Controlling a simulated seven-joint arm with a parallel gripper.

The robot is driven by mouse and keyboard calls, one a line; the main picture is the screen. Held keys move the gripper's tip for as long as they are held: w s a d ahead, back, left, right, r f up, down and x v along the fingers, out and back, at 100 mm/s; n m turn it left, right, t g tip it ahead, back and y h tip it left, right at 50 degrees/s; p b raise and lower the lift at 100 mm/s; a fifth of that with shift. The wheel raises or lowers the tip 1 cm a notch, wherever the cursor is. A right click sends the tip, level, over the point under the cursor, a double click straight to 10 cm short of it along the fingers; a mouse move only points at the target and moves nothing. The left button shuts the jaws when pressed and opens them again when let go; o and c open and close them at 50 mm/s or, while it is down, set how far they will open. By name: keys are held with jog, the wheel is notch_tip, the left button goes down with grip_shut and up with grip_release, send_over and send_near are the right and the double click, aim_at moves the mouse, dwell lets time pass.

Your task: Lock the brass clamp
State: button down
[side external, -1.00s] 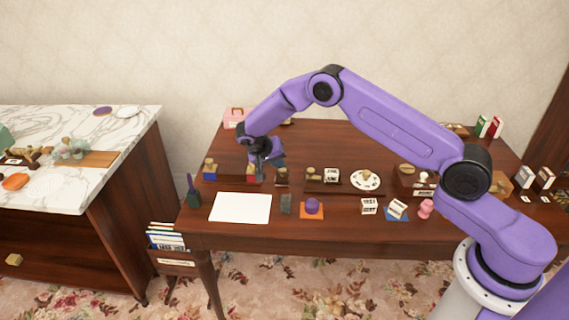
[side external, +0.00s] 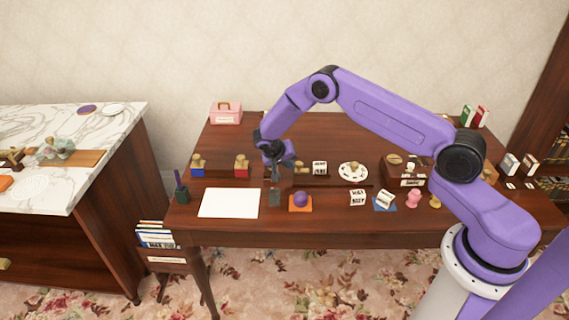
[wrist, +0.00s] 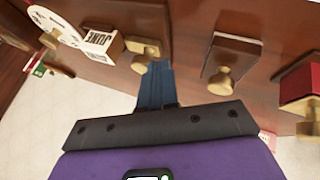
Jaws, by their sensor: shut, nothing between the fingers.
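Several brass fittings stand along the back of the dark wooden desk, and I cannot tell for certain which is the clamp. The likeliest is the brass piece (side external: 301,168) beside the printed block; it also shows in the wrist view (wrist: 145,50), just past my fingertips. Another brass knob (wrist: 221,82) on a dark block stands right of my fingers in the wrist view. My gripper (side external: 275,178) points down over the desk, shut and empty. In the wrist view its closed fingers (wrist: 157,72) are close to the brass piece; contact is unclear.
The JUNE block (wrist: 98,42) and white dial (side external: 352,171) stand beside the brass piece. White paper (side external: 229,203), a purple ball (side external: 300,201) and small blocks lie in front.

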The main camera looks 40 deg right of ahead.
jog(key=shift+s+d, duration=0.75)
jog(key=w+a, duration=0.1)
jog(key=a, duration=0.1)
jog(key=w+a, duration=0.1)
jog(key=shift+a, duration=0.35)
jog(key=w+v, duration=0.1)
jog(key=v, duration=0.9)
jog(key=shift+s, duration=0.35)
jog(key=shift+r, duration=0.1)
